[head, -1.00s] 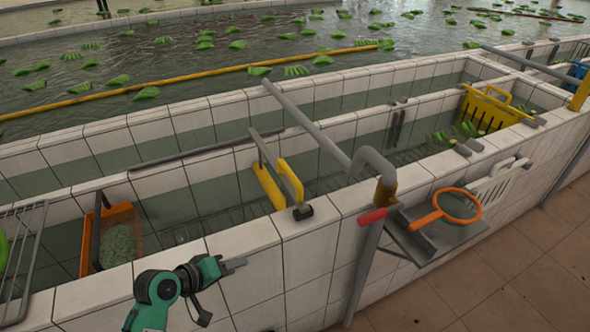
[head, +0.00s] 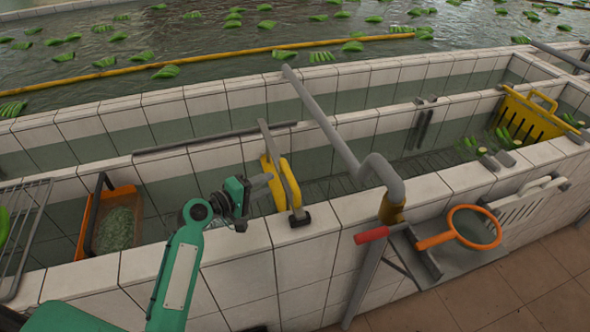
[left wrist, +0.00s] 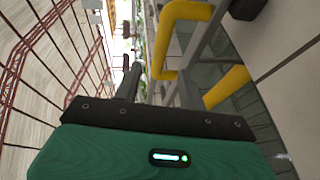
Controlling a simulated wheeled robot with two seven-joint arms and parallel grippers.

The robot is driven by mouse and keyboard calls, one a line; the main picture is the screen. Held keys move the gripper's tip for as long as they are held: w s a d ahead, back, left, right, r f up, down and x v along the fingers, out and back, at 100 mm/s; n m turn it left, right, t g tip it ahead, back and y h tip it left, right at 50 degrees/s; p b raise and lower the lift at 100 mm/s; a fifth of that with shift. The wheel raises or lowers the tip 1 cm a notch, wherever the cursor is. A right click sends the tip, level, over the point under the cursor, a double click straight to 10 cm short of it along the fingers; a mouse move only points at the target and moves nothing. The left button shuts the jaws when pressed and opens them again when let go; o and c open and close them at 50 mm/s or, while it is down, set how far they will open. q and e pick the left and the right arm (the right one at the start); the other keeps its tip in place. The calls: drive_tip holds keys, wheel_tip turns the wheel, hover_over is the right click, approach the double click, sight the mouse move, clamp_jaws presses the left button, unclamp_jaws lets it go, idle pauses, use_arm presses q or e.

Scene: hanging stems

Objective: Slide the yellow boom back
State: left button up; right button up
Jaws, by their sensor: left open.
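A short yellow boom (head: 290,184) with a raised handle lies across the tiled trough at mid-picture, beside a grey bar and a small black block on the near wall. The handle (left wrist: 166,40) also shows in the left wrist view, with another yellow length (left wrist: 227,87) to its right. My left gripper (head: 264,181) is open at the boom's left side, close to the handle. In the left wrist view its fingers (left wrist: 158,88) are apart near the handle; I cannot tell whether they touch it. The gripper hides part of the boom. My right gripper is out of view.
A long yellow floating pole (head: 215,58) crosses the pool behind. An orange bin (head: 120,198) and a wire rack (head: 22,225) stand left. A grey bent pipe (head: 335,140) rises right of the boom. An orange hoop (head: 474,226) and yellow crate (head: 530,120) are further right.

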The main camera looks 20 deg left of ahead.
sight(290, 172)
use_arm(q)
drive_tip(key=p+x, duration=0.2)
drive_tip(key=x, duration=0.7)
drive_tip(key=shift+w+d, duration=0.15)
drive_tip(key=shift+w, duration=0.15)
drive_tip(key=shift+w+d+f, duration=0.3)
drive_tip(key=shift+w+d, duration=0.1)
drive_tip(key=shift+w, duration=0.1)
drive_tip(key=shift+c, duration=0.4)
clamp_jaws()
drive_tip(key=w+d+b, duration=0.1)
drive_tip(key=w+d, duration=0.4)
drive_tip(key=d, duration=0.2)
drive_tip(key=shift+d, duration=0.25)
